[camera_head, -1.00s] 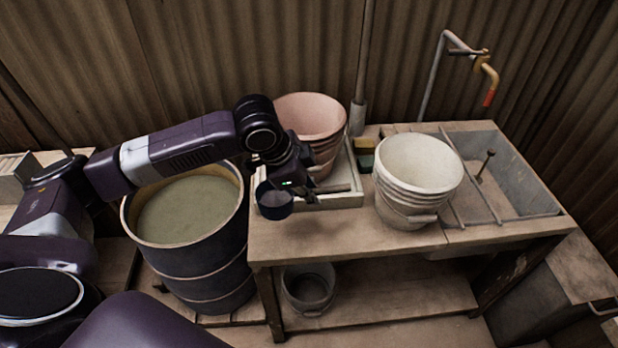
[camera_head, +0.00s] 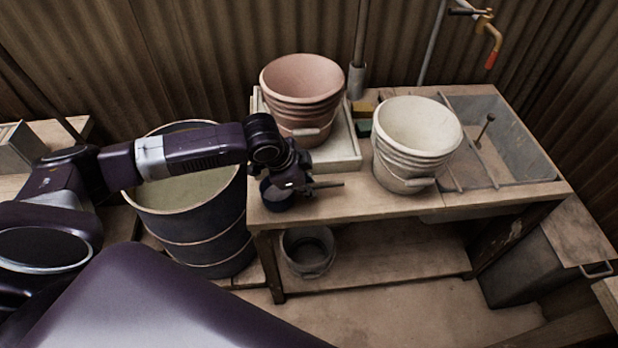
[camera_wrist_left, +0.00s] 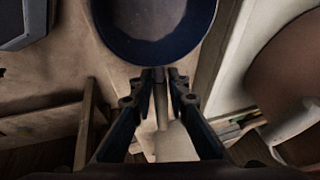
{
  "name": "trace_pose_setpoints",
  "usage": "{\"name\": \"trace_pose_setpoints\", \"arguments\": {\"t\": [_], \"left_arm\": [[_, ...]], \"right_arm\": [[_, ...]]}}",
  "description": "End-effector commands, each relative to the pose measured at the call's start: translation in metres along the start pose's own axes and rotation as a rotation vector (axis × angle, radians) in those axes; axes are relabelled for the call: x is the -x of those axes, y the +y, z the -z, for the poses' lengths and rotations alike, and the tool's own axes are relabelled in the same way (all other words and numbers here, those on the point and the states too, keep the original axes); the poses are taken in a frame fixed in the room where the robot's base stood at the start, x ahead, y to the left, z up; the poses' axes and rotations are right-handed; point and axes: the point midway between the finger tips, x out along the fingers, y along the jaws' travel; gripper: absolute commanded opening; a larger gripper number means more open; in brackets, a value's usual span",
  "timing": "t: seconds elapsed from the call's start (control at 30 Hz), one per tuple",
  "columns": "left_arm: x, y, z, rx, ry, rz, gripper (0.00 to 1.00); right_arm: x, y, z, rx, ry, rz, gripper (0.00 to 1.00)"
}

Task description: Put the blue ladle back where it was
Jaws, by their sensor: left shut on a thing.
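The blue ladle (camera_head: 277,196) is at the left end of the wooden bench (camera_head: 345,205); its dark blue bowl is upright. Its handle points right, past my left gripper (camera_head: 305,184). My left gripper is shut on the handle. In the left wrist view the ladle bowl (camera_wrist_left: 155,40) is at the top, with the handle running down between the fingers (camera_wrist_left: 160,92). Whether the bowl touches the bench top cannot be told. My right gripper is not in view.
A pink bucket (camera_head: 300,85) stands in a pale tray (camera_head: 345,150) behind. A white bucket (camera_head: 412,140) stands to the right, beside a sink (camera_head: 505,150). A drum of greenish liquid (camera_head: 205,222) is left of the bench. The bench front between ladle and white bucket is clear.

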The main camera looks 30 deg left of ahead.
Motion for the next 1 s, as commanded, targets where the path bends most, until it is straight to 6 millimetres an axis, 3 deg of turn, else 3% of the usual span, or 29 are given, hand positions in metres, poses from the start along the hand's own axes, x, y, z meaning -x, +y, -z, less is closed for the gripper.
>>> {"name": "trace_pose_setpoints", "arguments": {"t": [0.4,0.43,0.57,0.87,1.0], "left_arm": [[-0.004,0.001,-0.001,-0.001,0.004,0.002,0.0],[-0.005,0.001,-0.001,0.0,0.002,0.0,0.17],[-0.005,0.001,-0.001,-0.001,0.002,0.001,0.32],[-0.004,0.001,-0.001,-0.001,0.002,0.001,0.33],[0.009,-0.001,-0.001,-0.001,0.001,0.003,0.33]], "right_arm": [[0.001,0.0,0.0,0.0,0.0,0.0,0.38],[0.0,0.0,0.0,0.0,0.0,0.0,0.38],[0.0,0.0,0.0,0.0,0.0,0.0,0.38],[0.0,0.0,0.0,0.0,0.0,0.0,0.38],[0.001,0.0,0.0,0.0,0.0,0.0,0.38]]}}
